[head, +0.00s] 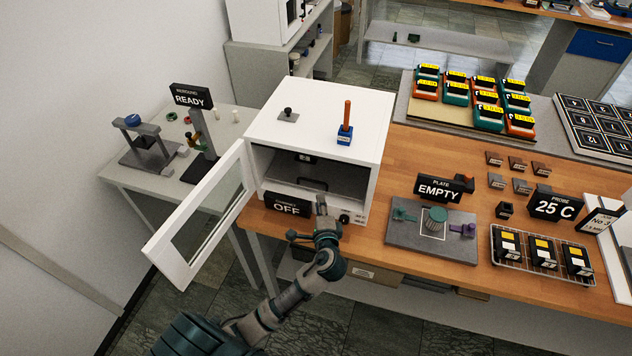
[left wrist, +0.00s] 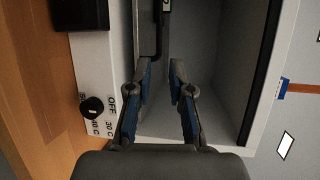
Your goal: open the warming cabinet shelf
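The white warming cabinet (head: 318,118) stands at the left end of the wooden bench. Its glazed door (head: 158,252) is swung wide open to the left. Inside is a grey shelf with a dark bar handle (head: 313,183); the handle also shows in the left wrist view (left wrist: 158,35). My left gripper (head: 321,203) is at the lower front of the cabinet opening. In the left wrist view its fingers (left wrist: 160,68) are apart with nothing between the pads, and the handle lies just beyond the tips. My right gripper is not in view.
A black "OFF" sign (head: 287,205) and a control knob (head: 344,218) are at the cabinet's lower front, close to my left gripper. A blue block with an orange rod (head: 345,132) stands on the cabinet top. A grey plate station (head: 455,242) is to the right.

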